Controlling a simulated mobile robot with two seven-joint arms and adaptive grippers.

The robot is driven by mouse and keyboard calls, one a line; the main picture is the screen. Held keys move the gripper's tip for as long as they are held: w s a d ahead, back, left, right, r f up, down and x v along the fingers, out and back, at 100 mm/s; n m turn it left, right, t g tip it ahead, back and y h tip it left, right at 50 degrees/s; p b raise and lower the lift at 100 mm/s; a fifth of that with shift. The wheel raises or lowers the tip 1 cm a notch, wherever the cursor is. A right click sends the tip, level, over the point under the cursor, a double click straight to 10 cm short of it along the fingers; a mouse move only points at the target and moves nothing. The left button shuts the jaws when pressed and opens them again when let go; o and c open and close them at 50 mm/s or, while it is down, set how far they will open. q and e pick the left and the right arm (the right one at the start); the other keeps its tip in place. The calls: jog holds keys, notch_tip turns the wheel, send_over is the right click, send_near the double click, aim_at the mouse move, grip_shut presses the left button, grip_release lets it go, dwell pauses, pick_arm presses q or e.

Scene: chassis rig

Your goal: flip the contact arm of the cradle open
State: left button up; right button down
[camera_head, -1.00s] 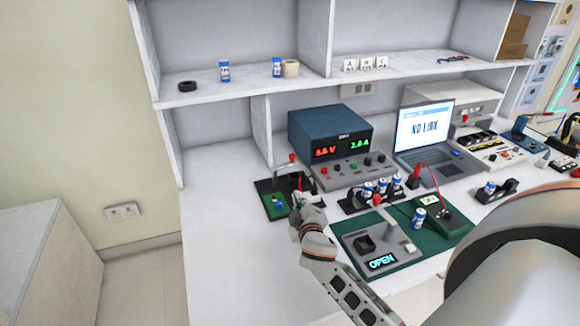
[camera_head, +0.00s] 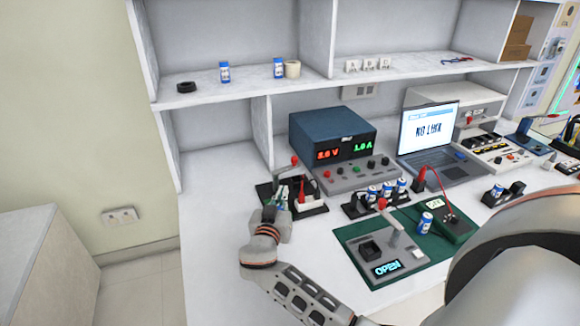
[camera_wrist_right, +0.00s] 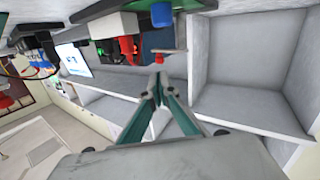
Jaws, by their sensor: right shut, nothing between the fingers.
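At the left of the bench in the head view is a black cradle (camera_head: 313,209) with green and red parts on it. Its contact arm (camera_head: 294,161) has a red knob and stands raised above the base. In the right wrist view the red knob (camera_wrist_right: 159,59) and a thin rod show just beyond the fingertips. My right gripper (camera_head: 278,204) is in front of the cradle and hides part of it. In the wrist view my right gripper (camera_wrist_right: 160,84) has its fingers together, empty, with a gap visible to the knob. My left gripper is not in view.
A power supply (camera_head: 335,135) stands behind the cradle. To the right are a battery holder (camera_head: 357,208), a laptop (camera_head: 427,133) and a grey tester (camera_head: 388,250) reading OPEN, with its own red-knobbed lever, on a green mat (camera_head: 350,236). The bench left of the cradle is clear.

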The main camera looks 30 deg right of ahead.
jog(key=shift+a+r+m+h, duration=0.3)
jog(key=shift+r+m+h, duration=0.15)
jog(key=shift+m, duration=0.35)
jog(key=p, duration=0.2)
send_near(293, 161)
jog(key=x, duration=0.5)
jog(key=shift+w+d+r, duration=0.15)
jog(key=shift+d, duration=0.05)
jog(key=shift+w+d, duration=0.5)
